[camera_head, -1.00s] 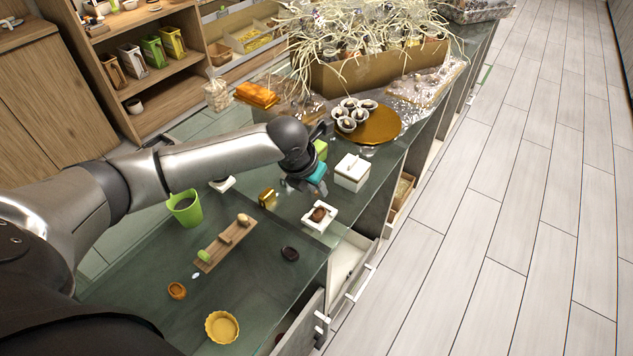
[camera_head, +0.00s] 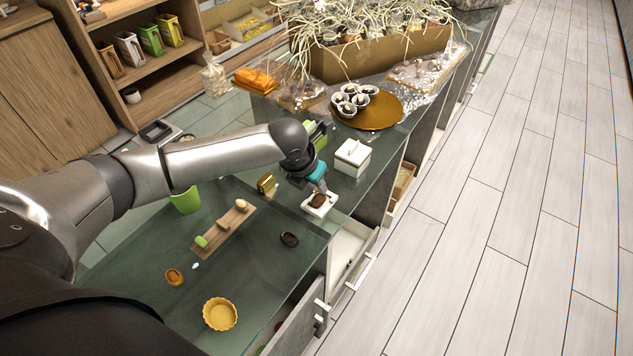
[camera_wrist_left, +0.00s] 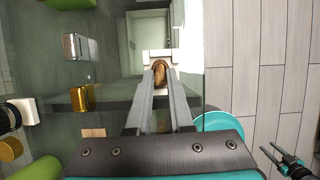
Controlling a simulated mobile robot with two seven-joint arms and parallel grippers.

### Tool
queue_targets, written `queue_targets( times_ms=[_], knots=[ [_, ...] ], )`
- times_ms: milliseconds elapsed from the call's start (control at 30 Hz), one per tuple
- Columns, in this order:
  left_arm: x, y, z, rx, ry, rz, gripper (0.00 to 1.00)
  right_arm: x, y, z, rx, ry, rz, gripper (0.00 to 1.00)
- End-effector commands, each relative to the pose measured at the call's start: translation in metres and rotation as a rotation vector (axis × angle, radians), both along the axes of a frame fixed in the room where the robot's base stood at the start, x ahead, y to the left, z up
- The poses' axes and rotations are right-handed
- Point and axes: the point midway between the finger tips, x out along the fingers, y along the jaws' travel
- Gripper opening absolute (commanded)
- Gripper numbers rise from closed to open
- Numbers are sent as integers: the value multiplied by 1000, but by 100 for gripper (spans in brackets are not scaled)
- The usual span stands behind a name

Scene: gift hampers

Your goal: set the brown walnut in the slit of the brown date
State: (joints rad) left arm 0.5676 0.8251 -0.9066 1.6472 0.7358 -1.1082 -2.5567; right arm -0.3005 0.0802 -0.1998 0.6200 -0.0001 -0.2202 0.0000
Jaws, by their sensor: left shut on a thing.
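My left gripper (camera_head: 318,190) reaches down to a small white dish (camera_head: 327,209) near the counter's edge. It is shut on a brown rounded piece, which I take for the walnut (camera_head: 317,201), still in or just over the dish. The walnut (camera_wrist_left: 160,72) also shows between the fingertips in the left wrist view, with the white dish (camera_wrist_left: 149,54) behind it. The brown date (camera_head: 174,277), an oval with a slit along its top, lies on the dark tray at the lower left. A darker oval date (camera_head: 289,240) lies further right.
A wooden board (camera_head: 211,232) with small pieces and a yellow tart shell (camera_head: 220,314) sit on the tray. A green cup (camera_head: 186,201), a gold block (camera_head: 267,183) and a white box (camera_head: 352,158) stand around the left gripper. An open drawer (camera_head: 347,249) lies below the counter edge.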

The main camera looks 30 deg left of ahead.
Motion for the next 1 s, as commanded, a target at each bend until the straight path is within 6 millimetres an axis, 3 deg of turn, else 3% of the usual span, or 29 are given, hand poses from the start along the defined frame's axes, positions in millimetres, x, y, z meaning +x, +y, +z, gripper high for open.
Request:
queue_targets(
  times_ms=[1000],
  knots=[
    [0, 0, -11, 4, -1, 1, 0, 1, 0, 3, 0, -1, 0, 50]
  ],
)
